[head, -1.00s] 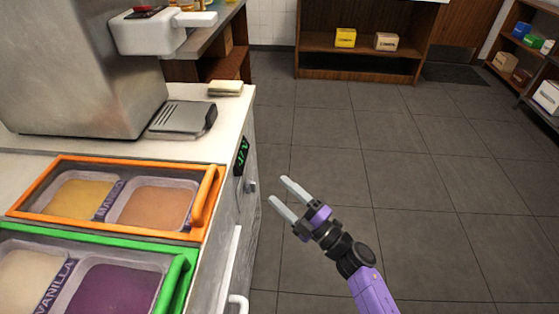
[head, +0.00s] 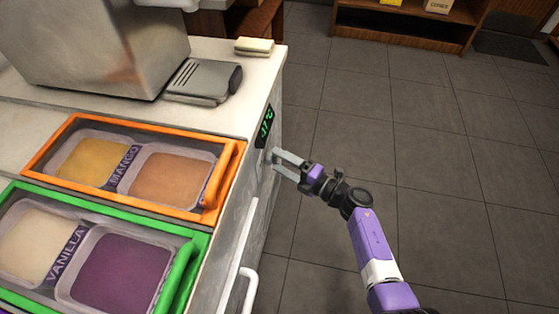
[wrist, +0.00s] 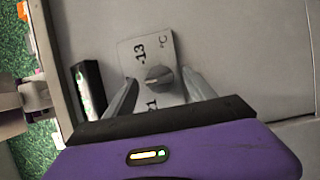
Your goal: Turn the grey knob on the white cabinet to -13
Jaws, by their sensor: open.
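The grey knob (wrist: 158,78) sits on a pale dial plate on the white cabinet's front in the wrist view. The plate (wrist: 137,68) shows "-13" above the knob, "°C" at the right and a partly hidden "21" below. My gripper (wrist: 160,77) is open, with one finger on each side of the knob; I cannot tell whether they touch it. In the head view my gripper (head: 276,160) is at the front of the white cabinet (head: 238,118), and the knob is mostly hidden there. A green-lit display (head: 265,127) above it seems to read about -17 °C.
A white handle (head: 241,270) sticks out from the cabinet front below the knob. A grey device (head: 203,80) and a sponge (head: 254,46) stand behind. The floor at the right is clear.

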